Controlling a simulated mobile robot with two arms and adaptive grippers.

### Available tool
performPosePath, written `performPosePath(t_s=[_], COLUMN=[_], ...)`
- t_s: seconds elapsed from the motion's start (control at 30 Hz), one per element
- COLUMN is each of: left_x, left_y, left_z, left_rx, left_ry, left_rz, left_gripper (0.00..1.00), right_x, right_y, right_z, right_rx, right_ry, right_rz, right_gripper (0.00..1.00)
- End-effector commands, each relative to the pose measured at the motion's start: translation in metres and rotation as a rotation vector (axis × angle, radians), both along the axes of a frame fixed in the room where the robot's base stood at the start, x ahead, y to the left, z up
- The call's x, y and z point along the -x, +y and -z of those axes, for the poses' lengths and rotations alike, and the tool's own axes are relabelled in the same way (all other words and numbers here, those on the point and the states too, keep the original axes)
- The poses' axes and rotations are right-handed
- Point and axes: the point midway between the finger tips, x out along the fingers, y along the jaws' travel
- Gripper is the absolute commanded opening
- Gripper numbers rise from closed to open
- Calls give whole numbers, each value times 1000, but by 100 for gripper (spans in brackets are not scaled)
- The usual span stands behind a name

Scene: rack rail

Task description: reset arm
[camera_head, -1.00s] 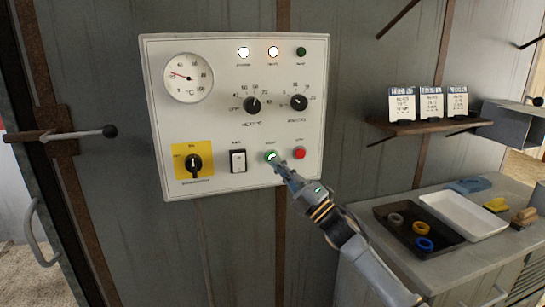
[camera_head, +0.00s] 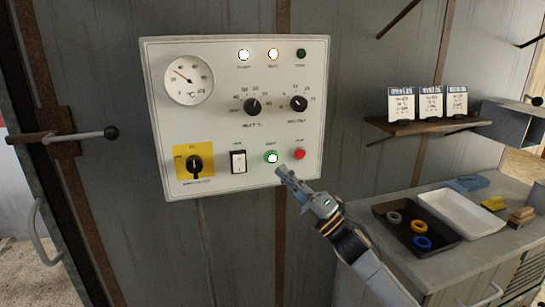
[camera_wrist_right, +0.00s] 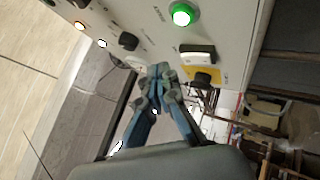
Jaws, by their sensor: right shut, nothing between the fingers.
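My right gripper (camera_head: 287,176) is shut and empty, just in front of the lower right part of the white control panel (camera_head: 225,122). Its tips are below and right of the green button (camera_head: 271,157), which is lit. A red button (camera_head: 299,154) is just right of the green one. In the right wrist view the shut fingers (camera_wrist_right: 158,80) point at the panel, and the lit green button (camera_wrist_right: 183,15) is clear of them. My left gripper is not in view.
The panel also has a gauge (camera_head: 188,79), two knobs, a rocker switch (camera_head: 238,161) and a yellow-backed rotary switch (camera_head: 194,164). At right, a counter holds a dark tray (camera_head: 400,245) with rings and a white tray (camera_head: 462,215). A lever handle (camera_head: 85,135) sticks out at left.

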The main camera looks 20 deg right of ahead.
Motion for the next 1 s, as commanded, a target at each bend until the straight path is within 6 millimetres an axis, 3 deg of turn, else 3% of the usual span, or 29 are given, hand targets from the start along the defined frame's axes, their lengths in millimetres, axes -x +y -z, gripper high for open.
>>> performPosePath(t_s=[0.5, 0.63, 0.77, 0.87, 1.0], left_x=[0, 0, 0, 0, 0], left_y=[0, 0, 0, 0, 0], left_z=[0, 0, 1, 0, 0], left_rx=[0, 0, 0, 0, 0], left_ry=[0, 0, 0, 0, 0], left_rz=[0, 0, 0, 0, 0], left_gripper=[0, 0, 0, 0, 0], right_x=[0, -5, -19, -25, -16], right_y=[0, -4, -16, -29, -46], right_z=[0, 18, 80, 153, 260], right_rx=[0, -19, -90, -173, -290], right_ry=[0, 45, 208, 389, 637], right_rz=[0, 8, 38, 78, 143], right_gripper=[0, 0, 0, 0, 0])
